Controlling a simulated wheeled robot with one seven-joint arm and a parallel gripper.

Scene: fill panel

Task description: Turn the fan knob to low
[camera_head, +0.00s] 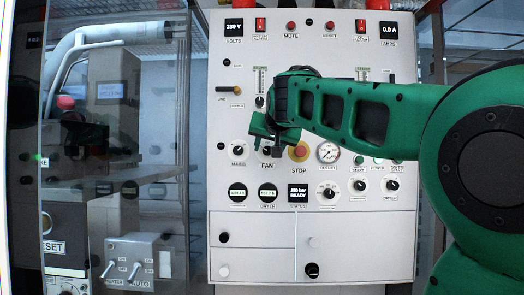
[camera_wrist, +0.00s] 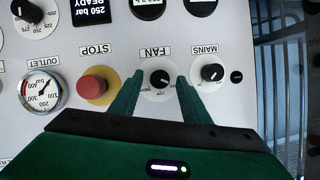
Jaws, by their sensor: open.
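The fan knob (camera_wrist: 160,77) is a small black knob on a round white dial. It sits beside the FAN label (camera_wrist: 155,51) in the upside-down wrist view. My gripper (camera_wrist: 160,82) is open, with one green finger on each side of the knob and a visible gap to it. I cannot tell how far the fingertips are from the panel. The dial's small lettering and the knob's exact setting are too small to read. In the head view my gripper (camera_head: 267,144) covers the knob, and the FAN label (camera_head: 266,165) shows just below.
The red STOP button (camera_wrist: 93,87) on its yellow ring is close to one finger. The mains knob (camera_wrist: 212,72) is on the other side. The outlet gauge (camera_head: 328,152) and several other knobs share the white panel (camera_head: 235,50). A clear pane is at the left.

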